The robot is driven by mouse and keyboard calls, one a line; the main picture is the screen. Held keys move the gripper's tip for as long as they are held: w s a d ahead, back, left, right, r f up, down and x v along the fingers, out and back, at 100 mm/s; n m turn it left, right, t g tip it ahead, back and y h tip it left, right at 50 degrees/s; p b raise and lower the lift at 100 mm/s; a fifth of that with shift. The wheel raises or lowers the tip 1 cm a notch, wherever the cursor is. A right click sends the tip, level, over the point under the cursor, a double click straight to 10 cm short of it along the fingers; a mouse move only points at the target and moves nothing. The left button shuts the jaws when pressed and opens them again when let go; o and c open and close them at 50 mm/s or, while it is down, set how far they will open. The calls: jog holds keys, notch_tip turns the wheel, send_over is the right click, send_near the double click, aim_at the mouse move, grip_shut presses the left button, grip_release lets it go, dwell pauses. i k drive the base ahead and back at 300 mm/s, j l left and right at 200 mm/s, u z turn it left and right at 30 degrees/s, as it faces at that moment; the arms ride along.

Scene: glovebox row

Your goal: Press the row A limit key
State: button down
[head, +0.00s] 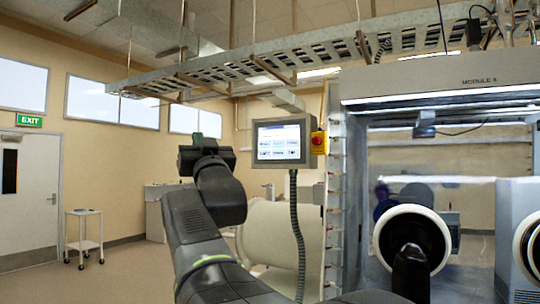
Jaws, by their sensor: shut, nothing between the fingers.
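A grey control panel (259,141) hangs right of the picture's middle, beside the glovebox. My gripper (205,148), at the end of my dark arm, is shut and empty. It appears left of the panel, with a visible gap in the picture. Its fingertips are mostly hidden behind my wrist.
A red stop button (318,139) on a yellow box adjoins the panel's right side. A ribbed conduit (297,235) hangs below the panel. The glovebox (440,82) with round ports fills the right. A small trolley (83,214) stands left near the door; floor there is open.

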aim_at(267, 153)
jog(key=i+j+z, duration=0.4)
jog(key=i+j, duration=0.25)
jog(key=i, duration=0.35)
jog(key=i+j+z, duration=0.45)
jog(key=i+j, duration=0.4)
jog(key=j, duration=0.1)
